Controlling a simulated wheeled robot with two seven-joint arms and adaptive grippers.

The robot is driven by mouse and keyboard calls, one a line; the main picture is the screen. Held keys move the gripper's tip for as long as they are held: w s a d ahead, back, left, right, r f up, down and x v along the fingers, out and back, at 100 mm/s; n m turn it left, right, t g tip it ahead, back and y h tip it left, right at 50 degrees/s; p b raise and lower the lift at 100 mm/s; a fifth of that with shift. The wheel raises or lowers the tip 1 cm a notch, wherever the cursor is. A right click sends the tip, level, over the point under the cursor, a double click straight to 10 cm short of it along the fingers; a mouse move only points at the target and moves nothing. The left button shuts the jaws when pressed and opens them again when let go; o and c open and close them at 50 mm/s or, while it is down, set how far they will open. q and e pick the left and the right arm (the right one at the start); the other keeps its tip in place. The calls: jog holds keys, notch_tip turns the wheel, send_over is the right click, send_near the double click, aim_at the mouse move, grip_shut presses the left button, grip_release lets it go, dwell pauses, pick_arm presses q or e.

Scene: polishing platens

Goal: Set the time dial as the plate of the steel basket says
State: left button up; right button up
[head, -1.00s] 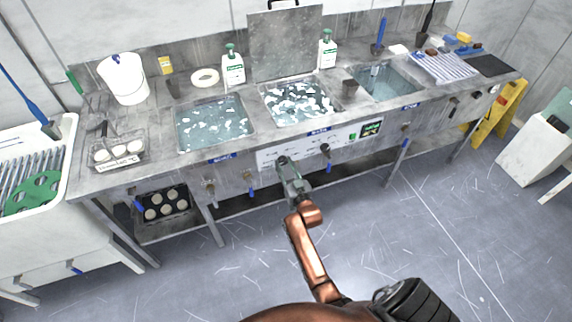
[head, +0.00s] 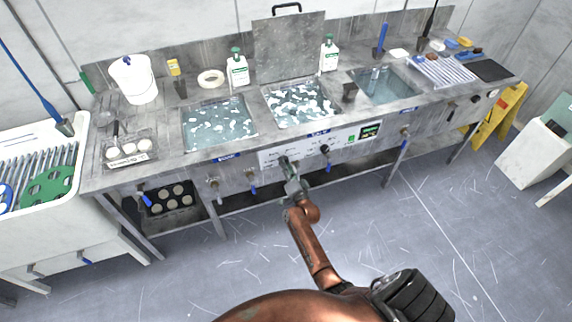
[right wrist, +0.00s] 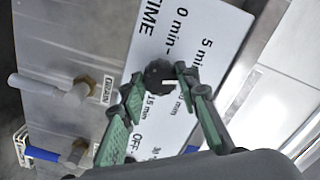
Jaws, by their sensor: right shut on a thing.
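The time dial is a black knob (right wrist: 158,72) on a white panel printed with "TIME", several minute values and "OFF". A short white mark shows at the knob's lower right side, toward the minute print there. My right gripper (right wrist: 157,80) has its green fingers closed around the knob; in the head view the gripper (head: 288,170) is at the bench front panel and hides the knob. The steel basket (head: 148,155) stands on the bench at left, holding several pale discs. Its white plate (head: 126,161) is too small to read. My left gripper is not in view.
Another dark knob (head: 324,150) and a green display (head: 370,132) are right of my gripper. Valves with blue handles (head: 252,189) stick out at left. Water basins are set in the bench top (head: 160,125). The floor (head: 430,230) in front is clear.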

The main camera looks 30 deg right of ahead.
jog(key=shift+m, duration=4.9)
jog(key=o, duration=1.2)
jog(key=shift+c, duration=0.2)
jog(key=v, duration=1.2)
